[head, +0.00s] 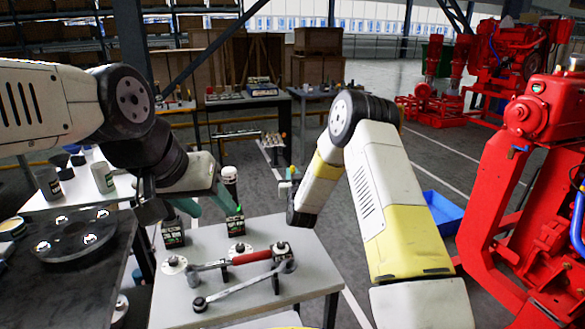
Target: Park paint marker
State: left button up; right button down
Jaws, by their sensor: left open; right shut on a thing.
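My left gripper (205,226) is open over the back left of the grey table (318,268), its teal fingers spread with dark tips. Nothing shows held between them. My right gripper (287,187) is beyond the table's back edge, mostly hidden by my own forearm. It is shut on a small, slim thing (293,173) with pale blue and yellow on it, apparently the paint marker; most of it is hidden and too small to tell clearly. I cannot make out a parking place for the marker.
A red-handled tool (252,257) and a grey wrench (240,287) lie on the table, near round white-based fittings (174,265). A red pumpset (495,190) stands at right, a blue bin (442,212) on the floor.

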jog(key=shift+f, duration=4.2)
jog(key=shift+f, duration=1)
jog(key=c, duration=1.3)
grip_release()
